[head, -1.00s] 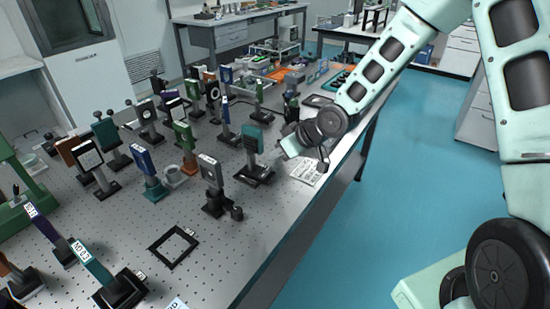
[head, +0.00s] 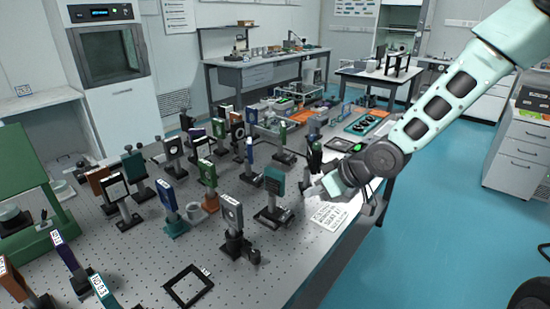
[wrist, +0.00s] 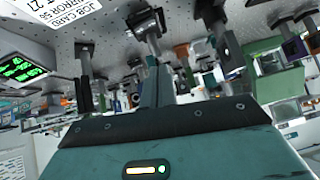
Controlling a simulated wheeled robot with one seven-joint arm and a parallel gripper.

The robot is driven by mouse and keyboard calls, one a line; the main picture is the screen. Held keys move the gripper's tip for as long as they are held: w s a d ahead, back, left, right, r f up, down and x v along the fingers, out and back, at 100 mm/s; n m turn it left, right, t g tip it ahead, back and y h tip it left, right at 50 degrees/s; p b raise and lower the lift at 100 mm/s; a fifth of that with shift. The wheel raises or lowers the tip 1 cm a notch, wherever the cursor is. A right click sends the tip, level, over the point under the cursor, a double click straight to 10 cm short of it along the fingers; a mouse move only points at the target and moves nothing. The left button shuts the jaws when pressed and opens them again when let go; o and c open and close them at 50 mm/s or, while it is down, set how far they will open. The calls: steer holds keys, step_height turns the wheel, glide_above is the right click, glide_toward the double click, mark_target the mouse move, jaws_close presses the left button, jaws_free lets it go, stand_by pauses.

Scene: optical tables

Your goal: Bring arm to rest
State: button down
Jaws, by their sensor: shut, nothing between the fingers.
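My arm reaches in from the upper right in the head view. My gripper (head: 318,189) hangs over the right edge area of the perforated optical table (head: 145,262), above a white printed card (head: 329,215). Its fingers are small and partly blurred there. In the wrist view my gripper (wrist: 156,84) shows as a teal body with narrow fingers together and nothing held. That view is upside down, with the card (wrist: 65,8) at the top left.
Several upright optics mounts crowd the table left of my gripper, including a teal-faced one (head: 274,180) and a grey one (head: 232,213). A black square frame (head: 188,286) lies in front. Blue floor (head: 430,225) is open to the right.

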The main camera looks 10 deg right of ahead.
steer(key=s+a+r+g+h, duration=0.1)
steer(key=s+a+r+g, duration=0.1)
steer(key=s, duration=0.7)
steer(key=s+a+r+g+h, duration=0.2)
steer(key=s+a, duration=0.2)
steer(key=s, duration=0.6)
steer(key=s+a+r+g+h, duration=0.2)
steer(key=s+a+r, duration=0.1)
steer(key=s, duration=0.7)
steer(key=shift+a+n+g, duration=0.3)
steer(key=shift+n, duration=0.1)
